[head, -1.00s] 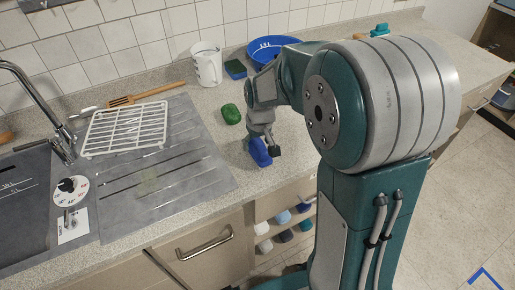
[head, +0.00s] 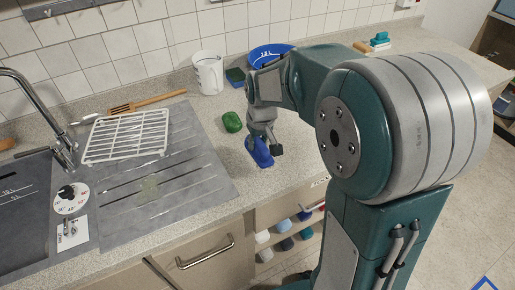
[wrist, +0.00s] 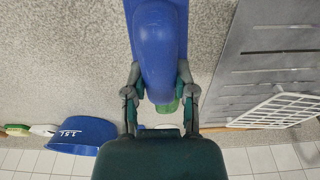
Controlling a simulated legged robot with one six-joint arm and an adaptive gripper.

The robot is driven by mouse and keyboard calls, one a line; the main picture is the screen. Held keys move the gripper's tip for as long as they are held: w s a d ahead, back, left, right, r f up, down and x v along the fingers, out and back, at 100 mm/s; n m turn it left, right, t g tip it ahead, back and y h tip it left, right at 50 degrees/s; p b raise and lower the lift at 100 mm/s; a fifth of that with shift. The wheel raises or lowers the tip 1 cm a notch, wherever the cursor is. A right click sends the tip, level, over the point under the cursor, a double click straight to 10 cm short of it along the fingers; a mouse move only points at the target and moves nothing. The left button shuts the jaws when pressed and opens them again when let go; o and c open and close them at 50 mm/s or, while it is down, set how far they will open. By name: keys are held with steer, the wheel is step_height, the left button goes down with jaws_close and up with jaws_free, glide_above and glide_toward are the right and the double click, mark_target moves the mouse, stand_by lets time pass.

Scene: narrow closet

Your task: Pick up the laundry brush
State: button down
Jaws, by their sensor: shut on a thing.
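The laundry brush appears to be the blue object (head: 260,153) at my gripper, over the worktop near its front edge. In the wrist view the blue body (wrist: 158,45) is long, with a rounded raised top, and runs up out of the picture. My gripper (wrist: 160,82) is shut on it, one finger on each side; in the head view my gripper (head: 263,138) comes down on it from above. The underside of the brush is hidden, and I cannot tell whether it touches the worktop.
A green object (head: 232,122) lies just behind the brush. Farther back are a white jug (head: 208,72), a dark blue and green block (head: 235,76) and a blue basin (head: 265,50). A white rack (head: 126,136) lies on the left drainboard.

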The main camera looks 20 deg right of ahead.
steer(key=s+r, duration=0.4)
steer(key=r, duration=0.1)
steer(key=shift+s+a+r, duration=0.1)
steer(key=shift+s+a, duration=0.05)
steer(key=shift+s, duration=0.05)
steer(key=s+r, duration=0.4)
steer(key=s, duration=0.5)
steer(key=shift+s+a+r, duration=0.15)
steer(key=shift+s+a, duration=0.05)
steer(key=shift+a, duration=0.1)
steer(key=shift+w, duration=0.1)
